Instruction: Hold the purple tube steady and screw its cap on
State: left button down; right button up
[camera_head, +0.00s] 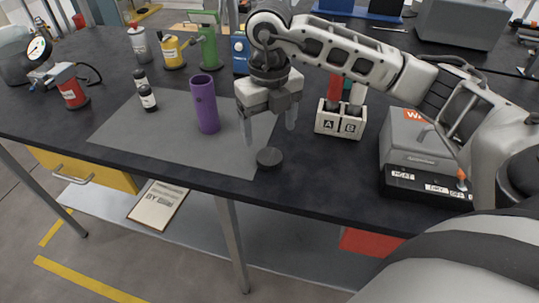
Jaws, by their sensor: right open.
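The purple tube (205,104) stands upright on the grey mat (150,128), with no gripper touching it. A dark round cap (269,157) lies flat at the mat's right edge near the front of the table. My right gripper (270,134) points down just above and behind the cap, right of the tube. Its two pale fingers are spread apart with nothing between them. My left gripper is not in view.
A white block marked A and B (340,120) and a grey box with labelled buttons (418,140) stand to the right. Yellow (172,52) and green (207,45) items stand behind. The mat's front left is clear.

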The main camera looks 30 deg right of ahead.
aim_at(269, 156)
jog(key=shift+f, duration=0.8)
notch_tip(269, 156, down, 5)
jog(key=shift+s+a+f+p, duration=0.1)
jog(key=shift+s+p, duration=0.05)
jog(key=shift+p, duration=0.5)
jog(key=c, duration=1.1)
